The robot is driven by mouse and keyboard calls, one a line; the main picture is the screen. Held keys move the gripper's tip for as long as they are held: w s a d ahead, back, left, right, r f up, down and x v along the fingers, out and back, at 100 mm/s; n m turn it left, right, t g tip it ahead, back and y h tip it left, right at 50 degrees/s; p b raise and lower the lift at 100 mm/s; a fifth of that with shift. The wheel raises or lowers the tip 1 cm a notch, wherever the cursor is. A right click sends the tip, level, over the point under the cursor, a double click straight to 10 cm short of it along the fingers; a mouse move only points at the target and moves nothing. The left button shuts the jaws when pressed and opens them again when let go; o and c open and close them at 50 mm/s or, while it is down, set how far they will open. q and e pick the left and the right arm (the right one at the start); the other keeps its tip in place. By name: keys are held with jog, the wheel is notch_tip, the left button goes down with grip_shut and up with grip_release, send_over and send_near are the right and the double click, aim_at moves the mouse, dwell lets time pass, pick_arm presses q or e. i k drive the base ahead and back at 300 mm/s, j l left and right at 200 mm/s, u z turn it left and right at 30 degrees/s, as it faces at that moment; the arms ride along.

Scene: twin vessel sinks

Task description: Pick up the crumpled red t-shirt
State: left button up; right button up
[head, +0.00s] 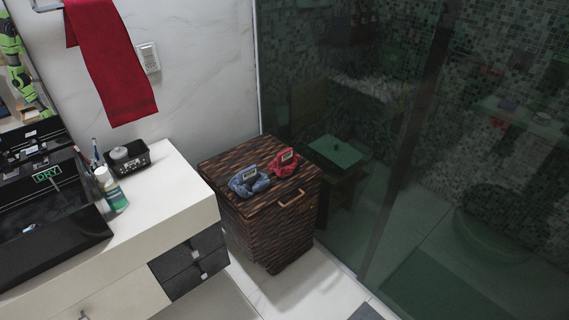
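A small crumpled red cloth (286,163), which looks like the red t-shirt, lies on the lid of a dark brown woven hamper (230,167). It carries a small dark label with light lettering. A crumpled blue cloth (249,184) with a similar label lies close to its left on the same lid. Neither of my grippers is in the head view.
A white counter (166,196) with a black sink, a green bottle (112,192) and a black basket (128,157) stands left of the hamper. A dark glass partition (345,130) rises on its right. A red towel (108,62) hangs above. Floor in front is clear.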

aim_at(286, 162)
jog(key=i+l+u, duration=0.25)
jog(key=i, duration=0.2)
jog(key=i+l+u, duration=0.2)
jog(key=i, duration=0.3)
jog(key=i+l+u, duration=0.25)
jog(key=i+l, duration=0.1)
jog(key=i, duration=0.05)
